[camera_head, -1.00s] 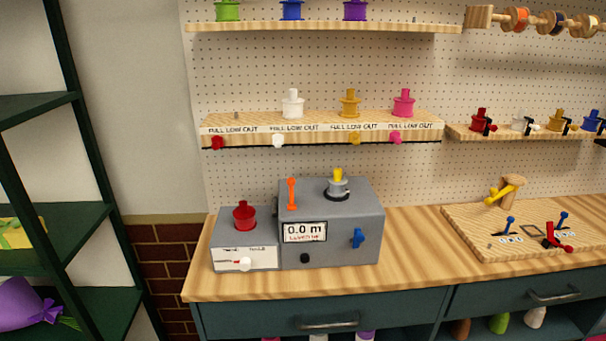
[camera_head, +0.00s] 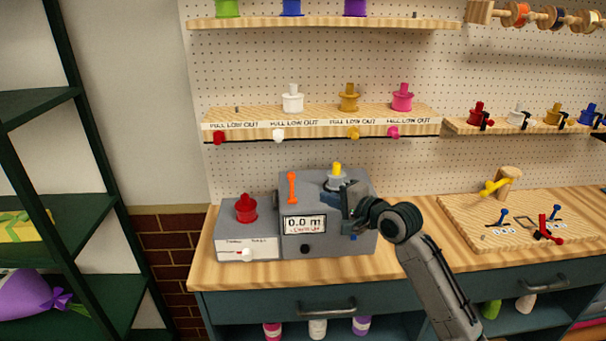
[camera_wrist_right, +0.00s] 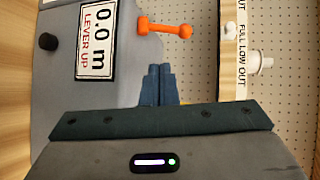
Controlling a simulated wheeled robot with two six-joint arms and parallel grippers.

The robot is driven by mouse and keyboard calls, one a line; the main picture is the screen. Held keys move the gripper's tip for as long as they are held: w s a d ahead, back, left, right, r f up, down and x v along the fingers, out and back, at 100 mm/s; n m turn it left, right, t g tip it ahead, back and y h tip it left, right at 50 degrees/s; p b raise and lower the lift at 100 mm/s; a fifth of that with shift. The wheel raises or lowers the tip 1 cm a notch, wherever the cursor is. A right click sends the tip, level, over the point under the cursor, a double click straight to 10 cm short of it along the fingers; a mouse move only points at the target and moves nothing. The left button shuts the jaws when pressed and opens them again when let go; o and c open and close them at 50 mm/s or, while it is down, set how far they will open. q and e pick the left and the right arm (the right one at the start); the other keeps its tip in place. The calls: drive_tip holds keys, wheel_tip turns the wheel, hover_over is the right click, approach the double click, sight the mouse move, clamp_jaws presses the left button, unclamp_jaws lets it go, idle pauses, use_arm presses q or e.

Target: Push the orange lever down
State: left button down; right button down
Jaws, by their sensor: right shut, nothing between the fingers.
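The orange lever (camera_head: 292,187) stands upright on top of the grey machine (camera_head: 291,249), left of the yellow-topped spool (camera_head: 336,175). It also shows in the right wrist view (camera_wrist_right: 165,28), just beyond my fingertips. The machine's display (camera_head: 304,222) reads 0.0 m, and in the wrist view the text "LEVER UP" is legible. My right gripper (camera_head: 346,196) is shut and empty over the right part of the machine, right of the lever and apart from it. The closed fingers (camera_wrist_right: 158,70) show in the wrist view. My arm mostly hides the blue knob. My left gripper is not in view.
A smaller grey box with a red spool (camera_head: 246,208) stands against the machine's left side. A shelf (camera_head: 320,122) with spools and pull knobs hangs above. A wooden board (camera_head: 480,220) with small levers lies right. Bare worktop lies in front of the machine.

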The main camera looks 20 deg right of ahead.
sight(292, 185)
drive_tip(key=r, duration=0.1)
drive_tip(key=w+r, duration=0.1)
drive_tip(key=m, duration=0.1)
drive_tip(key=shift+w+d+r+t, duration=0.2)
drive_tip(key=shift+d+r+t, duration=0.2)
drive_tip(key=p+x, duration=0.3)
drive_tip(key=x, duration=0.5)
drive_tip(key=shift+w+a+r, duration=0.1)
drive_tip(key=shift+a, duration=0.15)
drive_tip(key=shift+x, duration=0.85)
drive_tip(key=shift+s+t+b, duration=0.2)
drive_tip(key=shift+t+b, duration=0.1)
drive_tip(key=shift+b, duration=0.25)
